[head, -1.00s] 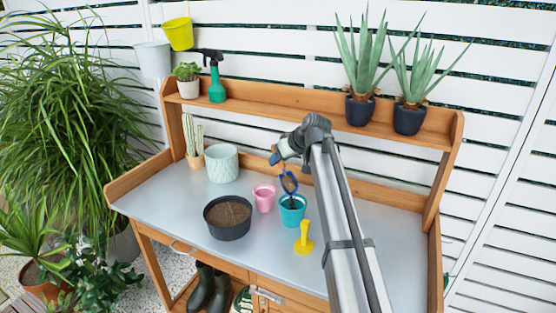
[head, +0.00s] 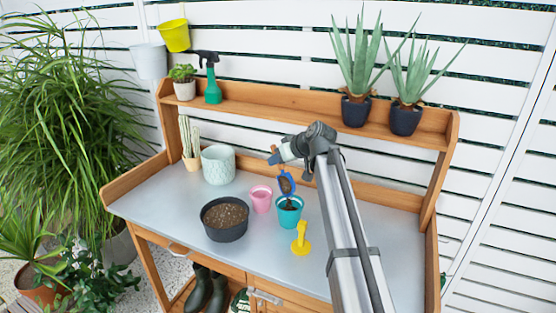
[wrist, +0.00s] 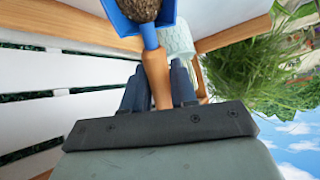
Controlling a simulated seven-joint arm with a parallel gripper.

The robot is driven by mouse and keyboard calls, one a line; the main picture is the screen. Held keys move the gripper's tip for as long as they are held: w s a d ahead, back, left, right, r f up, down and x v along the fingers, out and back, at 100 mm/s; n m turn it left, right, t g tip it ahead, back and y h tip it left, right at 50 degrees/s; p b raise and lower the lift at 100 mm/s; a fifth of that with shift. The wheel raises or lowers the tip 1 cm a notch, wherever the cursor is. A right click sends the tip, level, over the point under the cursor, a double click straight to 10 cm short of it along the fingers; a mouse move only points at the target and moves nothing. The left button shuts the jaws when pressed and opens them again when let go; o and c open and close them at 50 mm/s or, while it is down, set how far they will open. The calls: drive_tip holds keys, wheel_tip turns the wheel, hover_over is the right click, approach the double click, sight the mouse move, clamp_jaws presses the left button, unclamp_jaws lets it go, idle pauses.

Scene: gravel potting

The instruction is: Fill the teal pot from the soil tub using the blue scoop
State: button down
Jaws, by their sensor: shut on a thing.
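The teal pot (head: 289,217) stands upright on the bench, with brown soil visible inside its rim. The blue scoop (head: 282,180) is tilted just above the pot, its mouth pointing down toward it, with brown soil still in its bowl. The wrist view also shows the scoop's blue bowl (wrist: 168,20) with soil and its wooden handle (wrist: 158,80). My gripper (wrist: 158,92) is shut on that handle; in the head view my gripper (head: 279,156) is small and partly hidden by my arm. The soil tub (head: 224,233) is dark grey and holds brown soil, left of the pot.
A pale patterned planter (head: 218,167) and a cactus (head: 189,140) are at the back left. A raised shelf (head: 270,104) runs behind.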

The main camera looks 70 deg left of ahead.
drive_tip(key=shift+a, duration=0.1)
idle(0.4)
drive_tip(key=shift+a+f, duration=0.1)
drive_tip(key=shift+a, duration=0.2)
drive_tip(key=s+a+f+t+h, duration=0.1)
drive_tip(key=a+f+t+h, duration=0.1)
drive_tip(key=a+f+h, duration=0.2)
drive_tip(key=f+h, duration=0.1)
drive_tip(key=h, duration=0.2)
drive_tip(key=shift+s+a+m, duration=0.15)
drive_tip(key=shift+a+m, duration=0.15)
wheel_tip(320, 180, up, 4)
drive_tip(key=shift+r, duration=0.1)
idle(0.3)
